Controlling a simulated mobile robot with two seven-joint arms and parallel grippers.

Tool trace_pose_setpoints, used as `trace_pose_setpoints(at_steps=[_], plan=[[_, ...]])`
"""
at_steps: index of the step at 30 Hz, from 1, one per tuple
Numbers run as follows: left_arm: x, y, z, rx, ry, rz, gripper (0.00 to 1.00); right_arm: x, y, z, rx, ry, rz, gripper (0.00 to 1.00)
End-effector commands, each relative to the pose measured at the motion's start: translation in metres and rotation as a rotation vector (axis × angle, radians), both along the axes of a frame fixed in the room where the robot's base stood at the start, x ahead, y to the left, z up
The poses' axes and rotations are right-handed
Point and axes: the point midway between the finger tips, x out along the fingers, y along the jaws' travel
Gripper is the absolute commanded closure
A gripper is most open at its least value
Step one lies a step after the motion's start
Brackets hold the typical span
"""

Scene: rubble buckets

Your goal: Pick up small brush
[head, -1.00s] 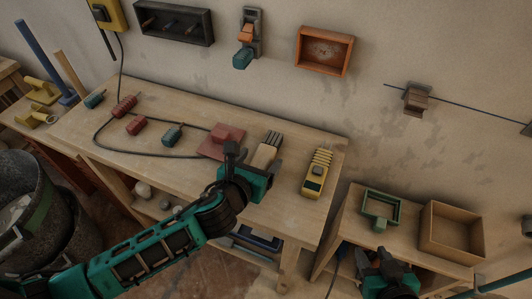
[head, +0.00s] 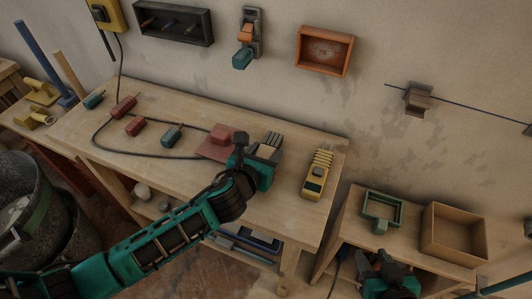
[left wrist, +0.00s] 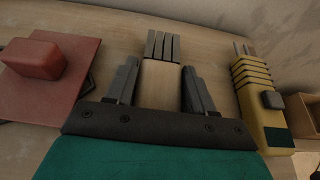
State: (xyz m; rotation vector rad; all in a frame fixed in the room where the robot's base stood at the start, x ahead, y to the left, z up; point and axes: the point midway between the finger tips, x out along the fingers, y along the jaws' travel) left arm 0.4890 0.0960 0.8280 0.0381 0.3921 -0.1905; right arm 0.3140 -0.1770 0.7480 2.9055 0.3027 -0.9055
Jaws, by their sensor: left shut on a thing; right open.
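The small brush (head: 273,140), with a pale wooden handle and grey bristles, is on the workbench (head: 225,192). My left gripper (head: 262,157) is over its handle, which it partly hides in the head view. In the left wrist view the brush handle (left wrist: 160,88) lies between the two fingers, which are shut on it, with the bristles pointing away. I cannot tell whether the brush still touches the bench. My right gripper (head: 388,268) is open and empty at the lower right, in front of the side table.
A red float (head: 218,138) lies just left of the brush. A yellow tool (head: 317,176) lies to its right. Small red and teal parts and a black cable are further left. A green frame (head: 382,207) and a wooden box (head: 428,238) stand on the side table.

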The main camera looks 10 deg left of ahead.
Motion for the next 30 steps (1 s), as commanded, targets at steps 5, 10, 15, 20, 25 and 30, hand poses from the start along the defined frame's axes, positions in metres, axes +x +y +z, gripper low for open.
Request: trace_pose_setpoints(at_steps=[5, 10, 15, 20, 25, 30], plan=[[0.0, 0.0, 0.0, 0.0, 0.0, 0.0, 0.78, 0.001, 0.0, 0.0, 0.0, -0.001, 0.0, 0.57], [0.0, 0.0, 0.0, 0.0, 0.0, 0.0, 0.78, 0.001, 0.0, 0.001, 0.0, -0.002, -0.001, 0.57], [0.0, 0.0, 0.007, -0.001, -0.002, -0.001, 0.78, 0.001, 0.0, 0.004, 0.0, -0.002, -0.001, 0.57], [0.001, 0.0, 0.028, 0.0, -0.005, -0.001, 0.78, 0.001, 0.0, 0.012, 0.0, -0.002, -0.001, 0.57], [0.001, 0.0, 0.064, 0.001, -0.006, -0.002, 0.78, 0.001, 0.0, 0.025, 0.0, -0.002, -0.001, 0.57], [0.002, 0.0, 0.105, 0.0, -0.009, -0.002, 0.78, 0.002, 0.0, 0.032, 0.001, -0.005, -0.001, 0.57]])
